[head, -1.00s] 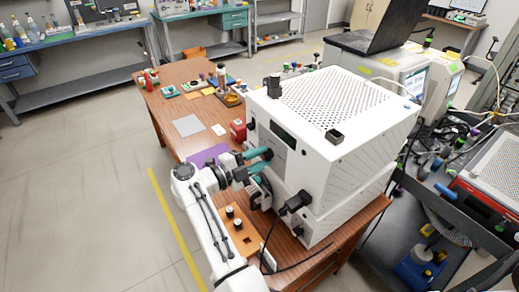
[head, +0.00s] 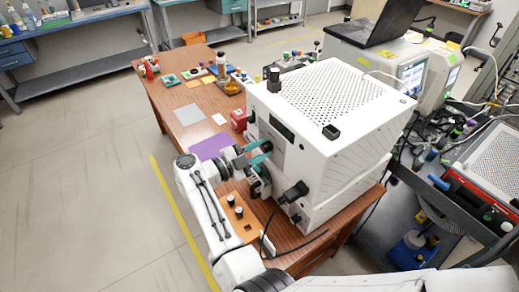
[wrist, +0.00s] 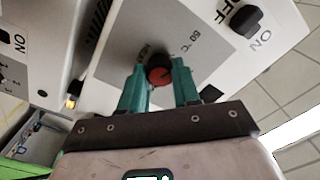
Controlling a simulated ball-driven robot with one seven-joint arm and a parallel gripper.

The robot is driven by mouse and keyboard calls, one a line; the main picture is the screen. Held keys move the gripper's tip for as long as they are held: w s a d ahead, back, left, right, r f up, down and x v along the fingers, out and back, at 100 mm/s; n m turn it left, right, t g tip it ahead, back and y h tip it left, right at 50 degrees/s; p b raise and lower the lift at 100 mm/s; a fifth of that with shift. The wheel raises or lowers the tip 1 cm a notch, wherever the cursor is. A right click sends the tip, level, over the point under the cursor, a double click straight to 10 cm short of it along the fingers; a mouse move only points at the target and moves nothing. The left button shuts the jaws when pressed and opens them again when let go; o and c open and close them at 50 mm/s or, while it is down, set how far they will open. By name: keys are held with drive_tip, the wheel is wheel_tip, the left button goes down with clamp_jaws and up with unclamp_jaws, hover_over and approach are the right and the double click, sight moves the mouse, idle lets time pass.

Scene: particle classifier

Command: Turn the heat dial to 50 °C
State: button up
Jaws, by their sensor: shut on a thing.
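The heat dial (wrist: 159,70) is a small round knob with a red face and dark rim in the wrist view. It sits on a grey panel (wrist: 185,28) printed with "HEAT" and a "°C" marking, partly hidden by my fingers. My gripper (wrist: 160,75) has its two teal fingers on either side of the dial and is shut on it. The pointer's reading cannot be made out. In the head view my gripper (head: 258,155) is at the front face of the white particle classifier (head: 330,150), and the dial is hidden there.
A black OFF/ON switch (wrist: 245,20) stands right of the dial panel. In the head view a black connector (head: 294,191) sticks out low on the classifier's front. An orange-brown block with black knobs (head: 240,222) lies on the wooden table (head: 165,90) below my arm.

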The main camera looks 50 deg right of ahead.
drive_tip(key=shift+w+f, duration=0.1)
drive_tip(key=o, duration=1.1)
drive_tip(key=shift+c, duration=0.2)
drive_tip(key=b+v, duration=0.4)
drive_tip(key=v, duration=0.6)
drive_tip(key=shift+a, duration=0.4)
